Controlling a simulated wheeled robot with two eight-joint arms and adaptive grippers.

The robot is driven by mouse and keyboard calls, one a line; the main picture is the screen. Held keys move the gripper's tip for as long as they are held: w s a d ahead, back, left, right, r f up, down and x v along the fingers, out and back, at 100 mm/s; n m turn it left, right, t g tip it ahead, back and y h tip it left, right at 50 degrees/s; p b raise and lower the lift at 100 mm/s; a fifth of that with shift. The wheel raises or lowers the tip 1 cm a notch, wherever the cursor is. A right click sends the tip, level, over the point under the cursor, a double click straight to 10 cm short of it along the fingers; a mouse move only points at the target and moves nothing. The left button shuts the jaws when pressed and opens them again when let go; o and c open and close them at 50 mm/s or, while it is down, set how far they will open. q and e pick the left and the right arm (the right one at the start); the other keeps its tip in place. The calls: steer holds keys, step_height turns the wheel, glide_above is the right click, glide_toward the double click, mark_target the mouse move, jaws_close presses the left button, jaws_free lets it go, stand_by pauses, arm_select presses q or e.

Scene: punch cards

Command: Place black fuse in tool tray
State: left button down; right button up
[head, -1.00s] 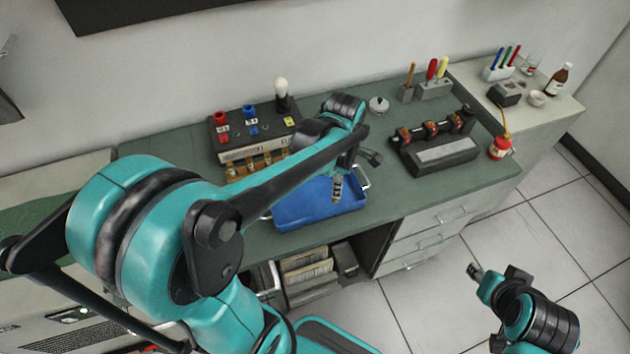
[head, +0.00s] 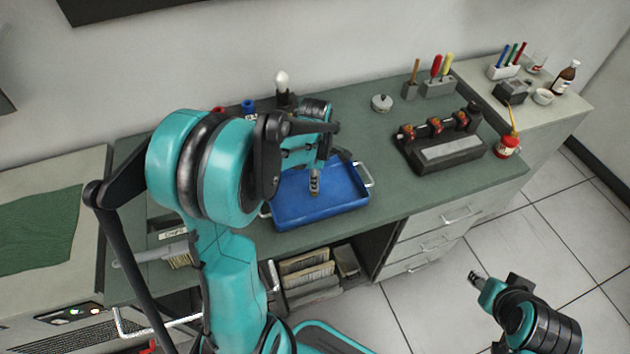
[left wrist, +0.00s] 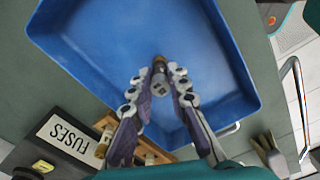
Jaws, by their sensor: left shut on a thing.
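The blue tool tray (head: 345,197) lies on the green bench top, and its floor looks empty in the left wrist view (left wrist: 95,40). My left gripper (left wrist: 160,90) is shut on a small dark fuse with a brownish end (left wrist: 159,66). In the head view, the left gripper (head: 315,180) points down over the tray, inside its outline. Whether the fuse touches the tray floor is hard to tell. My right gripper (head: 474,277) is out over the floor at lower right, away from the bench; its jaws are too small to read.
A fuse holder labelled FUSES (left wrist: 68,138) stands beside the tray, mostly hidden by my arm in the head view. Open bench lies between block and tray.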

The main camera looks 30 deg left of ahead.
arm_select(q)
steer(key=shift+f, duration=0.15)
steer(key=c, duration=1.5)
jaws_free()
steer(key=shift+o, duration=0.2)
steer(key=shift+r, duration=0.2)
